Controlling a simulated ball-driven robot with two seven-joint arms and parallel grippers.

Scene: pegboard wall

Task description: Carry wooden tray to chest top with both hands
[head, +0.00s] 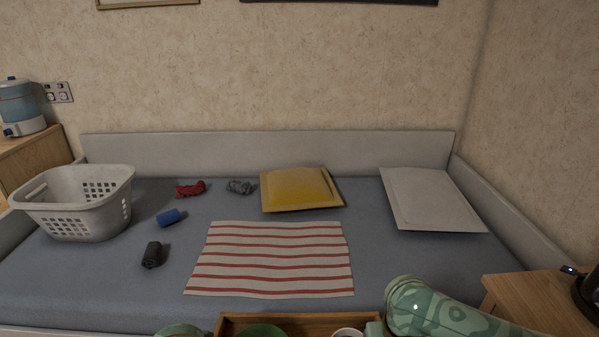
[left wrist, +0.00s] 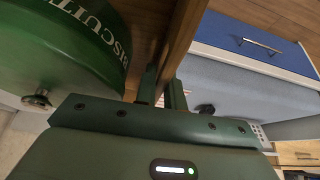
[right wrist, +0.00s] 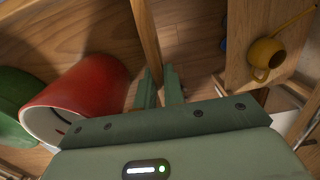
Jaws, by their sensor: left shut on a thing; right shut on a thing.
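The wooden tray (head: 300,319) shows at the bottom edge of the head view, mostly cut off. A green tin lettered "BISCUIT" (left wrist: 60,45) and a red mug with a white inside (right wrist: 85,95) are in it. My left gripper (left wrist: 168,88) is shut on one tray wall (left wrist: 187,35), beside the tin. My right gripper (right wrist: 163,82) is shut on another tray wall (right wrist: 147,38), beside the mug. A blue front with a metal handle (left wrist: 255,46) shows in the left wrist view; I cannot tell whether it is the chest.
Ahead is a bed (head: 375,265) with a striped cloth (head: 270,258), yellow cushion (head: 298,188), white pillow (head: 430,198), laundry basket (head: 85,210) and several small rolled items. Wooden furniture (head: 540,302) stands at right; a yellow watering can (right wrist: 265,58) shows in the right wrist view.

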